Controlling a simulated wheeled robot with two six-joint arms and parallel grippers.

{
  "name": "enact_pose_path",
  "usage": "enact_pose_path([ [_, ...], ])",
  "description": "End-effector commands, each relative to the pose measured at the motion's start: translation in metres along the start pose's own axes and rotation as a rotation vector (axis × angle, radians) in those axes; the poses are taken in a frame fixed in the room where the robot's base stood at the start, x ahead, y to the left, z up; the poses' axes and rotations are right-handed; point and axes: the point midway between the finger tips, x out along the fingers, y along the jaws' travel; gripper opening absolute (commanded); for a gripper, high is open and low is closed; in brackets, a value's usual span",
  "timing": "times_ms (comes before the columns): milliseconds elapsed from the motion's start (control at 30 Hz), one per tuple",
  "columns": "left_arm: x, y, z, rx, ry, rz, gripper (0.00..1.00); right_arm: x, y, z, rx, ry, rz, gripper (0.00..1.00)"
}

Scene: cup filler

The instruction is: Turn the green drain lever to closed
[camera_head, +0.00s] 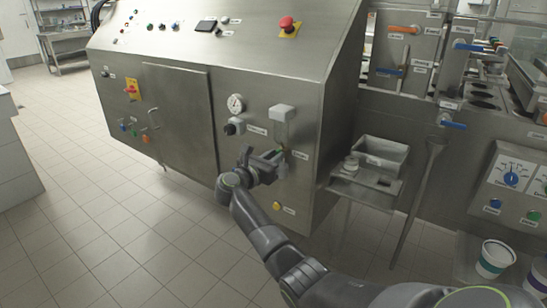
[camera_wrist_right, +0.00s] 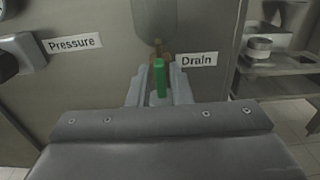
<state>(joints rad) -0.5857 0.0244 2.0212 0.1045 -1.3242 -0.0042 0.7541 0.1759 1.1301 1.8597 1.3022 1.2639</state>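The green drain lever (camera_wrist_right: 159,78) sits on a brass-coloured valve (camera_wrist_right: 158,50) beside the "Drain" label (camera_wrist_right: 196,60) in the right wrist view. The lever runs from the valve down the picture toward the gripper. My right gripper (camera_wrist_right: 158,88) is open, with one finger on each side of the lever and narrow gaps showing. In the head view, my right gripper (camera_head: 280,156) is at the cabinet front below the sight-glass unit. It hides most of the lever there. My left gripper is not in view.
A pressure gauge (camera_head: 236,103) and a black knob (camera_head: 234,127) are on the cabinet (camera_head: 190,100) left of the valve. A metal side shelf (camera_head: 365,192) with a tray (camera_head: 380,152) stands to the right. Open tiled floor lies at the left.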

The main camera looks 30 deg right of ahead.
Motion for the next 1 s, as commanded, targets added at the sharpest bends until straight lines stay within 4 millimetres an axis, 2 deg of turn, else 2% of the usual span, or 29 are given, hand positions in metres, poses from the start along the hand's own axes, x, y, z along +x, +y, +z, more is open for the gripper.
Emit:
enact_pose_path([
  [33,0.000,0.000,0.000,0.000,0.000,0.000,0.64,0.000,0.000,0.000,0.000,0.000,0.000,0.12],
  [133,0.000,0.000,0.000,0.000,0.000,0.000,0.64,0.000,0.000,0.000,0.000,0.000,0.000,0.00],
  [433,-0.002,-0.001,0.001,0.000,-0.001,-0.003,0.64,0.000,0.000,0.000,-0.016,0.000,0.000,0.00],
  [667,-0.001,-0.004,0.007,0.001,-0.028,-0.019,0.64,0.000,0.001,0.001,-0.109,0.001,-0.001,0.00],
  [733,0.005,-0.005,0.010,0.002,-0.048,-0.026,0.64,0.000,0.002,0.002,-0.156,0.001,-0.001,0.00],
  [1000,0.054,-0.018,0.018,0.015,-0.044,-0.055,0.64,0.000,0.005,0.002,-0.397,0.001,-0.001,0.00],
])
